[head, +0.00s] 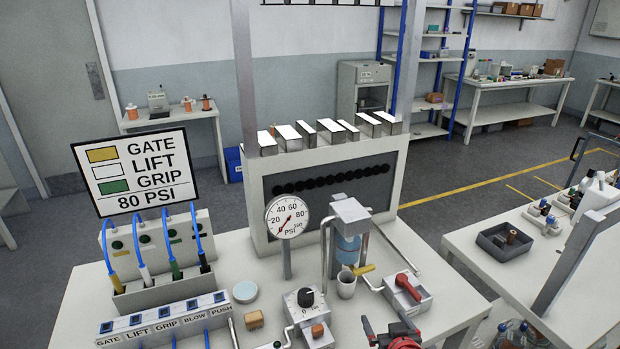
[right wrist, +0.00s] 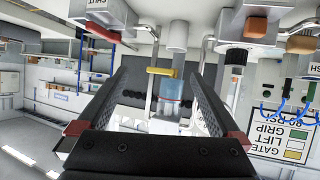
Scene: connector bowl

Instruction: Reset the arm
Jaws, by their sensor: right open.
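My right gripper (head: 390,332) shows at the bottom edge of the head view, beside the grey box with the red lever (head: 408,287). Its jaws are open, and I see nothing between the fingers. In the right wrist view the two dark fingers of the gripper (right wrist: 160,62) stand apart, and the bench shows upside down beyond them. The rest of the right arm is mostly cut off by the lower frame edge. My left gripper is not in view.
The bench holds a pressure gauge (head: 287,217), a dispenser with a blue cylinder (head: 348,248), a small cup (head: 346,284), a knob box (head: 306,303) and a labelled button strip (head: 163,322). A sign (head: 135,172) stands left. A side table with a dark tray (head: 505,241) stands right.

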